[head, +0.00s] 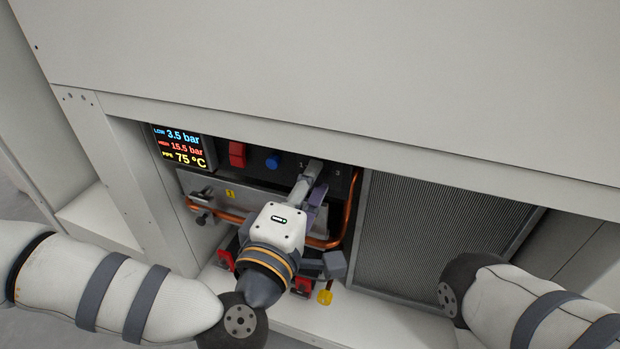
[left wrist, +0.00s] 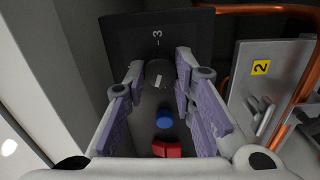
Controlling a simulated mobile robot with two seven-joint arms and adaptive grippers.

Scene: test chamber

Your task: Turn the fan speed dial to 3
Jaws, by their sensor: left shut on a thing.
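The fan speed dial (left wrist: 159,72) is a dark round knob with a white mark, on a black panel (left wrist: 120,37). In the left wrist view a "3" and a short tick stand above it. I cannot tell which number the mark points at. My left gripper (head: 313,170) reaches the panel in the head view and hides the dial there. A "1" shows left of its fingers and a "3" to the right. In the left wrist view my left gripper (left wrist: 160,75) is shut on the dial, one finger on each side. My right gripper is out of view.
Left of the dial are a blue button (head: 272,160), a red switch (head: 237,154) and a display (head: 180,147) reading 3.5 bar, 15.5 bar and 75 °C. Copper pipes (head: 349,205) and a finned radiator (head: 425,225) lie to the right. Red-handled valves (head: 225,259) sit below.

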